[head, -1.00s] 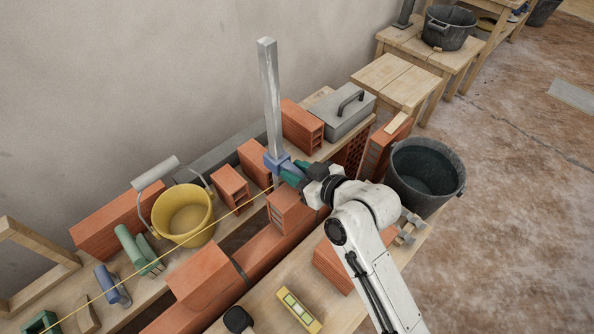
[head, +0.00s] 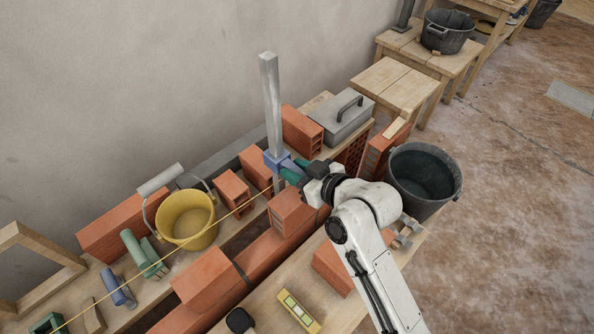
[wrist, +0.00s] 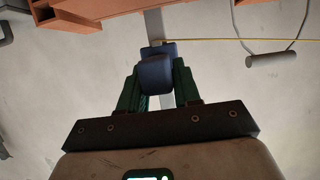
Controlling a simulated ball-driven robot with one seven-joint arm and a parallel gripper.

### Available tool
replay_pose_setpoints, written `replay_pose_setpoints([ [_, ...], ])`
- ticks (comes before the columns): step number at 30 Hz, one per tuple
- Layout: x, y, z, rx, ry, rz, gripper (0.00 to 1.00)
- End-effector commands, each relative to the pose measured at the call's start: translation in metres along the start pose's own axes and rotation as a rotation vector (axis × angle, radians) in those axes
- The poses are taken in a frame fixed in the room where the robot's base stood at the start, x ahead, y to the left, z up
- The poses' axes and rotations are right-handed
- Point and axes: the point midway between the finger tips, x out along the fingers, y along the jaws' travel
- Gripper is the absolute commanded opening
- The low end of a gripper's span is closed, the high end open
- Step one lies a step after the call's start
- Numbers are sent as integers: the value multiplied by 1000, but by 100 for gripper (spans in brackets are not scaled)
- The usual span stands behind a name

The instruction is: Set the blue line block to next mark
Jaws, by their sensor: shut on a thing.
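The blue line block (head: 275,161) sits against the upright grey metal post (head: 271,95), well below its top. My gripper (head: 291,170), with green fingers, reaches it from the right and is shut on it. In the wrist view the dark blue block (wrist: 155,73) lies between the two green fingers, with the post (wrist: 154,25) behind it. A yellow line (head: 215,220) runs from the post area to the lower left. Its exact fixing at the block is hidden. I cannot make out any marks on the post.
A yellow bucket (head: 187,218) and several red bricks stand left of the post. A grey metal box (head: 341,118) is behind my gripper. A black bucket (head: 425,178) stands right of my arm. A yellow level (head: 298,311) lies in front.

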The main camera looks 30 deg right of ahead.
Motion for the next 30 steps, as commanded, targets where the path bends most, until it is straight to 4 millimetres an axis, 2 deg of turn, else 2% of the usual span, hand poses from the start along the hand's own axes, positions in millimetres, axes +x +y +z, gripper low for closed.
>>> replay_pose_setpoints([
  [1,-7,0,-17,-1,3,0,0],
  [15,-37,0,-89,-1,3,1,0],
  [19,-39,0,-95,-1,3,1,0],
  [28,-39,0,-94,-1,3,1,0],
  [29,-39,0,-94,-1,3,1,35],
  [30,-39,0,-94,-1,3,1,39],
])
